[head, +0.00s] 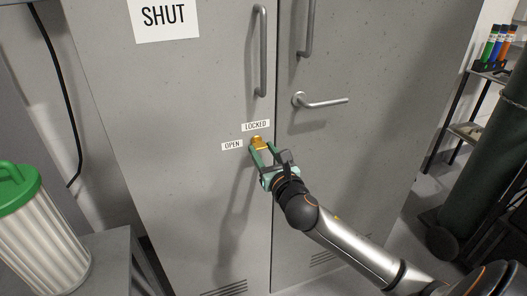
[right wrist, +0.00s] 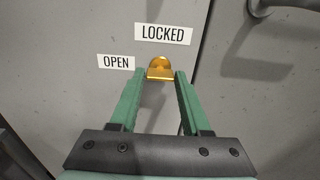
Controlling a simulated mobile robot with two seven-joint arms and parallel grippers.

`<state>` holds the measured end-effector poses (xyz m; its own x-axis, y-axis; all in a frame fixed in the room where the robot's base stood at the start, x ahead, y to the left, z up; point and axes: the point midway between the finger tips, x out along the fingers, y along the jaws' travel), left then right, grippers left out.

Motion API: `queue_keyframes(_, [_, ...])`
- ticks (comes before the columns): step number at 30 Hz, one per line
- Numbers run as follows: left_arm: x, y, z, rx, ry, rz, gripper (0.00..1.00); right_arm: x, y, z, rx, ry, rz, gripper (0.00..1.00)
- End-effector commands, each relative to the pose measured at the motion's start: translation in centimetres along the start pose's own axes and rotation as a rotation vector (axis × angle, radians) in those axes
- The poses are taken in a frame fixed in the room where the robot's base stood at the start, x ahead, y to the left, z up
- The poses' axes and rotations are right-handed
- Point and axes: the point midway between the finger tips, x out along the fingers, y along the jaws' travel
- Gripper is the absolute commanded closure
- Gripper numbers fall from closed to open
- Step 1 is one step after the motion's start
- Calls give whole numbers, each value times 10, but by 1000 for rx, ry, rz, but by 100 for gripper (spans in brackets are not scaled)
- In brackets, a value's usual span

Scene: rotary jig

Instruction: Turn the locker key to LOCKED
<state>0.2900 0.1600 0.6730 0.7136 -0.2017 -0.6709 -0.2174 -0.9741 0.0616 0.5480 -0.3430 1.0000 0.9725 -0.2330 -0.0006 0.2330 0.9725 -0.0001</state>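The gold key (head: 258,142) sits in the left door of the grey locker (head: 180,110), close to the seam between the doors. It also shows in the right wrist view (right wrist: 160,70), its flat bow lying wide from left to right. The LOCKED label (right wrist: 163,34) is above it and the OPEN label (right wrist: 116,62) is to its left. My right gripper (right wrist: 160,76) is open, with one green fingertip close to each side of the key. I cannot tell whether either finger touches it. My left gripper is not in view.
A lever handle (head: 320,101) is on the right door, with bar handles (head: 261,50) above. A SHUT sign (head: 164,15) is at the top left. A ribbed bin with a green lid (head: 18,185) stands at the left. A rack (head: 475,100) and a dark green cylinder (head: 490,150) are at the right.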

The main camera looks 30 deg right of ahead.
Motion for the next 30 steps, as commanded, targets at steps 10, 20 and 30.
queue_keyframes(10, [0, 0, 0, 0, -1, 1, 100, 0, 0, 0, 0, 0, 0, 94])
queue_keyframes(20, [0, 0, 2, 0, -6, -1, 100, 0, 0, 0, 8, 0, 1, 100])
queue_keyframes(30, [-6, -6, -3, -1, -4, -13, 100, 0, 0, 2, 156, 0, 1, 100])
